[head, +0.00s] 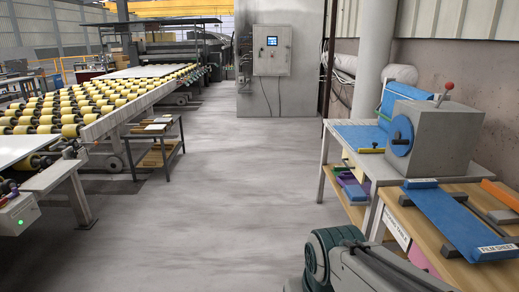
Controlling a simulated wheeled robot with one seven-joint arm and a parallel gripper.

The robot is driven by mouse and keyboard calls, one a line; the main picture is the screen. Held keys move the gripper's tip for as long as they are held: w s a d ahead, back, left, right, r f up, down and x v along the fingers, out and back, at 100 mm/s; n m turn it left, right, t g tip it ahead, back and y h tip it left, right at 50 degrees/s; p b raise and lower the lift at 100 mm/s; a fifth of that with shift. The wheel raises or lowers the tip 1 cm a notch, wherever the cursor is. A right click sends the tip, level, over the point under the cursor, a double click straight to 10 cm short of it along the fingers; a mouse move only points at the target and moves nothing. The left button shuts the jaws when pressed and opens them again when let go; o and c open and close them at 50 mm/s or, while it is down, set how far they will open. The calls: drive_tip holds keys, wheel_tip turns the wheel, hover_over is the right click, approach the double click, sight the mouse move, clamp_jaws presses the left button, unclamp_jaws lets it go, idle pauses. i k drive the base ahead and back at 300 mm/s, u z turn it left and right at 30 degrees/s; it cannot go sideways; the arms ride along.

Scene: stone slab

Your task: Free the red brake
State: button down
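The red brake appears as a red-knobbed lever (448,86) on a short metal stem, standing on top of a grey block-shaped housing (452,132). The lever leans slightly to the right. A blue disc (401,136) sits on the housing's left face. Blue film (388,100) runs from a roll behind the housing. Part of my dark arm shows at the bottom right, below and in front of the bench. My gripper is not in view, so its state is not shown.
A blue sheet marked "film sheet" (462,226) lies on the wooden bench (418,222), near an orange bar (502,194). A yellow roller conveyor (70,112) runs along the left. The grey floor (225,190) between is clear. A control cabinet (272,50) stands behind.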

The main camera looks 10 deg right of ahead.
sight(450, 85)
drive_tip(key=z, duration=0.1)
drive_tip(key=i, duration=1.55)
drive_tip(key=z, duration=1.1)
drive_tip(key=i, duration=0.85)
drive_tip(key=z, duration=1.4)
drive_tip(key=i, duration=0.5)
drive_tip(key=z, duration=0.35)
